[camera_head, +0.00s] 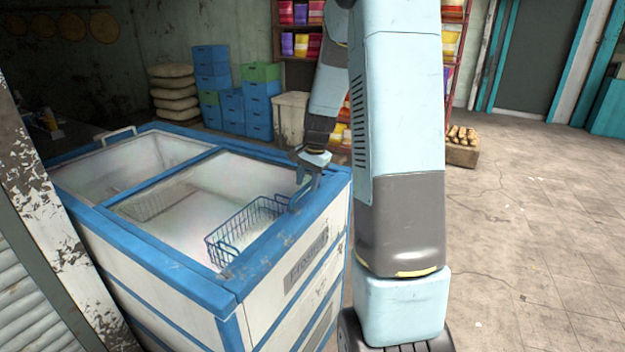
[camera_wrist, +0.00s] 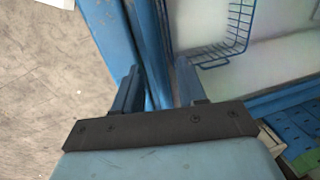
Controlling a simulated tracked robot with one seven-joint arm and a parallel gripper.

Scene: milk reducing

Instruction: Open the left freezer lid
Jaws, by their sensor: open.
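A chest freezer (camera_head: 338,214) with a blue rim and white sides stands left of my arm in the head view. A blue crossbar splits its top into a far-left glass lid (camera_head: 150,158) and a near-right glass lid (camera_head: 213,198); both look shut. A pale handle (camera_head: 118,134) stands at the outer edge of the far-left lid. My gripper (camera_head: 302,188) is open above the freezer's right rim, at a blue handle-like bar (camera_head: 294,203). In the wrist view my gripper (camera_wrist: 158,80) has its fingers astride a blue edge; contact cannot be told.
A wire basket (camera_head: 245,228) shows inside the freezer, also in the wrist view (camera_wrist: 225,45). Blue crates (camera_head: 230,100), stacked sacks (camera_head: 174,92) and a shelf (camera_head: 299,40) stand behind. A post (camera_head: 50,200) is at the left.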

